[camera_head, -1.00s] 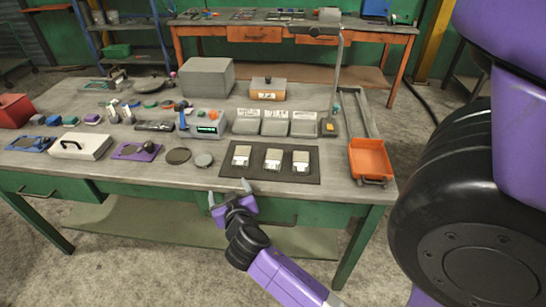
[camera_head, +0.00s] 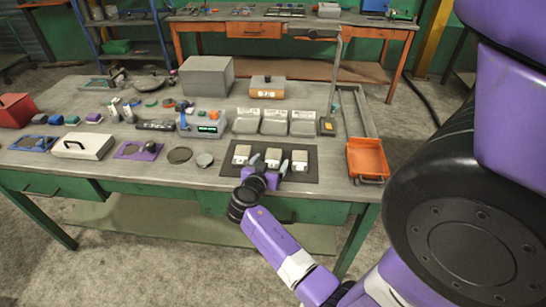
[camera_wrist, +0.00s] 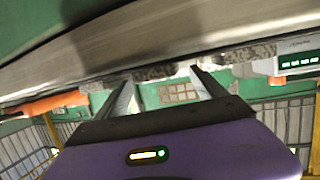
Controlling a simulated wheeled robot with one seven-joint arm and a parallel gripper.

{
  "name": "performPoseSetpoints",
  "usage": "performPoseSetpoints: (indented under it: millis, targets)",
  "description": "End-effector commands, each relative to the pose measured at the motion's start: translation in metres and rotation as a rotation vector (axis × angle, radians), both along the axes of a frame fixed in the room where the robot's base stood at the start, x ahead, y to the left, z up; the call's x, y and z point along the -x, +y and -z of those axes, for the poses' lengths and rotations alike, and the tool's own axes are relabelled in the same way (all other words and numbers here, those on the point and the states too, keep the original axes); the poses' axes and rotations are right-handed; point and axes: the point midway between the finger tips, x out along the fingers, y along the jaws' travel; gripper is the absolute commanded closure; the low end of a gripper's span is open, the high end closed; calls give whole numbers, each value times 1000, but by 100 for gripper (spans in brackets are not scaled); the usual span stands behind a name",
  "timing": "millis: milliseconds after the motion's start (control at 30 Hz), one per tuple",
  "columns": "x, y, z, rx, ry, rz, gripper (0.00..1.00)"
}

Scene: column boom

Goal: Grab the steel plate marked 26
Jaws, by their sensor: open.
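Three small steel plates lie in a row on a dark mat (camera_head: 228,173) near the table's front edge: a left plate (camera_head: 241,153), a middle plate (camera_head: 273,156) and a right plate (camera_head: 300,161). Their markings are too small to read, so I cannot tell which is 26. My gripper (camera_head: 268,162) is open, its fingers over the mat in the head view, around the front of the middle plate; its height above the mat is unclear. The wrist view shows the spread fingers (camera_wrist: 163,80) with nothing clearly held between them.
Behind the mat stand three grey labelled boxes (camera_head: 275,122). A scale with a green display (camera_head: 207,129) is left of them, a lamp post (camera_head: 334,90) right. An orange tray (camera_head: 367,158) lies at the right edge. Round discs (camera_head: 180,155) lie left of the mat.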

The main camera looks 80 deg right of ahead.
Motion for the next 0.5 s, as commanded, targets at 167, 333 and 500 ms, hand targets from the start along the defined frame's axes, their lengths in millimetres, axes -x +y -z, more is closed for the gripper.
performPoseSetpoints:
  millis: [167,333,500]
  targets:
    - [2,-12,4,0,-1,1,19]
    - [2,-13,5,0,0,0,19]
    - [2,-12,5,0,0,-1,45]
